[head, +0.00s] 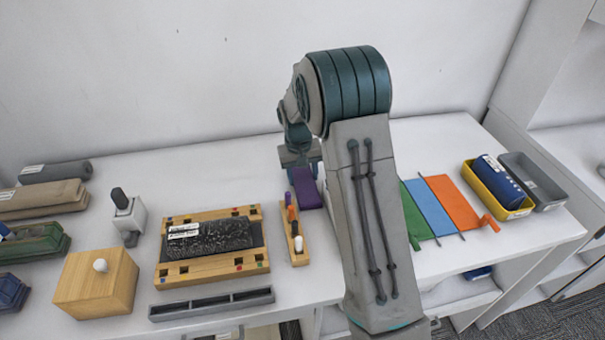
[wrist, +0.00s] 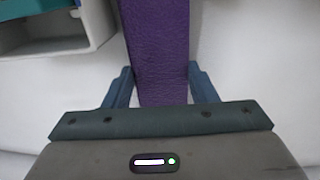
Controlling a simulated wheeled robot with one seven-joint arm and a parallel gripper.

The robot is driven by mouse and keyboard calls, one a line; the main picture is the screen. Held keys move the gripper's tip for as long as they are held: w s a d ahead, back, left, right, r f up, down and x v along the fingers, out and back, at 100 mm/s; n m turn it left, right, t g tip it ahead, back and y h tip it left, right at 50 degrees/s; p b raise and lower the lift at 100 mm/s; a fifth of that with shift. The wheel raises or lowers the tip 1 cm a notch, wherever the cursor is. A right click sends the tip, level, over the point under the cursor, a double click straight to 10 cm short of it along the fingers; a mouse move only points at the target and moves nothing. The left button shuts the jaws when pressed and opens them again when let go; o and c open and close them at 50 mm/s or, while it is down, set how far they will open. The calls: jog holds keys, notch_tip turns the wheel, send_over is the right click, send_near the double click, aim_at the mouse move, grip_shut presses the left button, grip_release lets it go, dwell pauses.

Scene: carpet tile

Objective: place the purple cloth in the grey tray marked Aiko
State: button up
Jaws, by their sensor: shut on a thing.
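The purple cloth (head: 305,190) is a flat strip near the middle of the white table, partly hidden behind my arm. In the wrist view the purple cloth (wrist: 159,45) runs between my two blue fingers and up out of the picture. My gripper (wrist: 160,85) is shut on it. In the head view my gripper (head: 300,160) is at the back end of the cloth, its fingertips hard to make out. A grey tray (head: 540,178) stands at the far right of the table and looks empty. A small pale mark shows on its front, too small to read.
A yellow tray (head: 477,182) holding a dark blue roll adjoins the grey tray. Green, blue and orange strips (head: 452,203) lie right of my arm. Left are a wooden marker holder (head: 294,240), a wooden frame (head: 250,262), a compartmented grey tray (head: 212,303) and a wooden box (head: 95,284).

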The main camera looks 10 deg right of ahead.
jog(key=shift+f, duration=0.15)
jog(key=o, duration=1)
jog(key=shift+c, duration=0.2)
